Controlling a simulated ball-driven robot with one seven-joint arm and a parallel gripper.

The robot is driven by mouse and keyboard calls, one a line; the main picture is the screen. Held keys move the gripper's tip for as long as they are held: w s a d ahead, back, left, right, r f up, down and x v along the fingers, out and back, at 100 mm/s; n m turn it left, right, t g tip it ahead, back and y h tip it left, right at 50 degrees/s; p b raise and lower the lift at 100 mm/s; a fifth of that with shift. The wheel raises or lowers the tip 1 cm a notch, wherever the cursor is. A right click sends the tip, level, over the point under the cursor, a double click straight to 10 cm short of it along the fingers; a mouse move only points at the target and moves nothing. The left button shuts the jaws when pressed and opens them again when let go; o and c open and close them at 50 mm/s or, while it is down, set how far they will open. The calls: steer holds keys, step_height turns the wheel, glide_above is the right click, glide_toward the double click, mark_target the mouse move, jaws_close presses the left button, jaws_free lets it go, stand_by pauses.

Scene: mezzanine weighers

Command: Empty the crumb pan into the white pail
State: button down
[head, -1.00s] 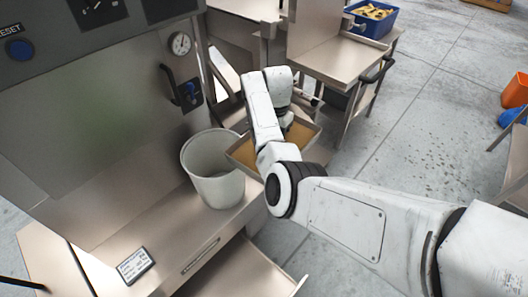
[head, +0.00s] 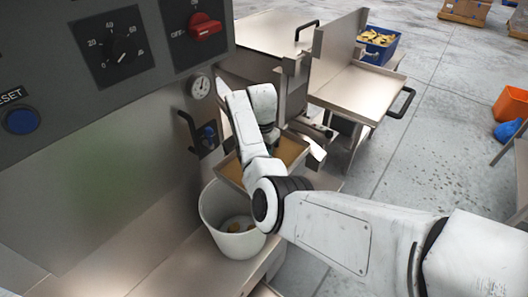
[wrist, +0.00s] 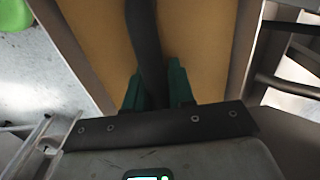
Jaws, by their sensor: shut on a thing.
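The crumb pan (head: 229,169) is a shallow metal tray with a yellow-brown inside, partly hidden behind my arm in the head view. Its grey side wall (wrist: 72,52) and yellow-brown floor show in the wrist view. My gripper (wrist: 155,88) has green fingertips closed on the pan's dark handle (wrist: 146,40). In the head view my arm hides the grip. The white pail (head: 213,220) stands upright on the metal ledge, nearer than the pan. A few small yellow-brown bits lie at its bottom. The pan is raised close to the pail's far rim; exact overlap is unclear.
A machine panel (head: 90,150) with knobs, a gauge and a handle stands at left. Beyond the pan are a metal weigher tray (head: 362,92) and a blue crate (head: 379,44) of yellow pieces. An orange bin (head: 511,103) is at right. Open floor lies between.

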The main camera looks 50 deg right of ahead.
steer(key=shift+a+r+h, duration=0.25)
steer(key=shift+h, duration=0.05)
steer(key=shift+a+r+h, duration=0.15)
steer(key=shift+a+h, duration=0.5)
steer(key=shift+h, duration=0.45)
steer(key=h+b, duration=0.1)
steer(key=a+h+b, duration=0.1)
steer(key=shift+r+h, duration=0.3)
steer(key=shift+r, duration=0.05)
steer(key=shift+a+r+h, duration=0.35)
steer(key=shift+r+h, duration=0.05)
steer(key=shift+r, duration=0.15)
steer(key=a+r+h+b, duration=0.5)
steer(key=a+h+b, duration=0.7)
steer(key=a+b, duration=0.1)
steer(key=shift+a+r, duration=0.2)
steer(key=shift+a, duration=0.35)
